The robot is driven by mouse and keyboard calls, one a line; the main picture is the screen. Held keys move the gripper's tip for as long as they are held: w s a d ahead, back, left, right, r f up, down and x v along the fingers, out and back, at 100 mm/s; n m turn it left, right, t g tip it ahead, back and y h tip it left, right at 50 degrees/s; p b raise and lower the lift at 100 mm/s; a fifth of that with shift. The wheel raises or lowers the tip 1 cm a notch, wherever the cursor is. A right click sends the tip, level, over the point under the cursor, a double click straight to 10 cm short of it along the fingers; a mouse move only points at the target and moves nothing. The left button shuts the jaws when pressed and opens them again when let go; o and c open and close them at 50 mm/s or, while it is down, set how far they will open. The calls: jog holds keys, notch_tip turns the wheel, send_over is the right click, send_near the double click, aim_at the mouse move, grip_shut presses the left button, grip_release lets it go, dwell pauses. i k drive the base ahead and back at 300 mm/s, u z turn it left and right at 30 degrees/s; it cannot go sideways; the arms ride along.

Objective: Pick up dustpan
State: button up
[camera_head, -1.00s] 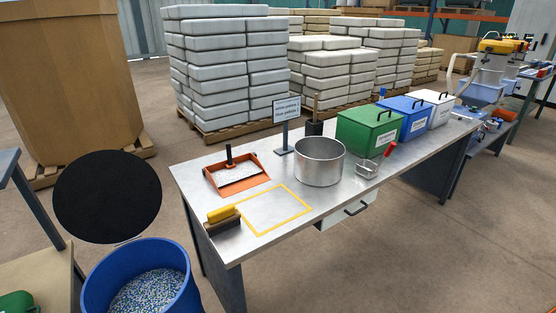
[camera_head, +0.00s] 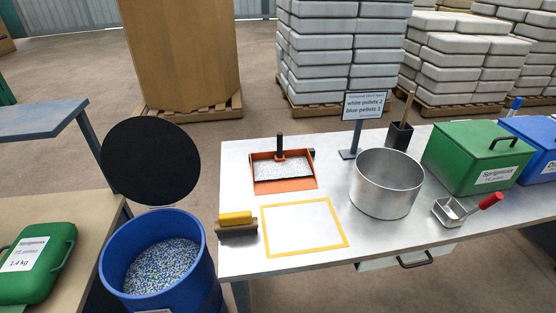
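The orange dustpan (camera_head: 284,185) lies on the metal table (camera_head: 237,160), near its left back part. It has an upright black handle (camera_head: 280,146) at its back edge and holds a layer of pale pellets. Its open front faces the near side of the table. My gripper is not in view.
A yellow-and-brown brush (camera_head: 236,224) lies at the table's left edge, beside a yellow-outlined square (camera_head: 347,238). A steel pot (camera_head: 386,184), a sign (camera_head: 366,106), a red-handled scoop (camera_head: 467,207) and a green box (camera_head: 474,160) stand rightward. A blue pellet barrel (camera_head: 135,262) stands left of the table.

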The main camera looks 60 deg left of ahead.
aim_at(280, 170)
jog(key=u, duration=0.4)
jog(key=i, duration=0.6)
jog(key=u, duration=1.2)
jog(key=i, duration=0.55)
jog(key=u, duration=0.55)
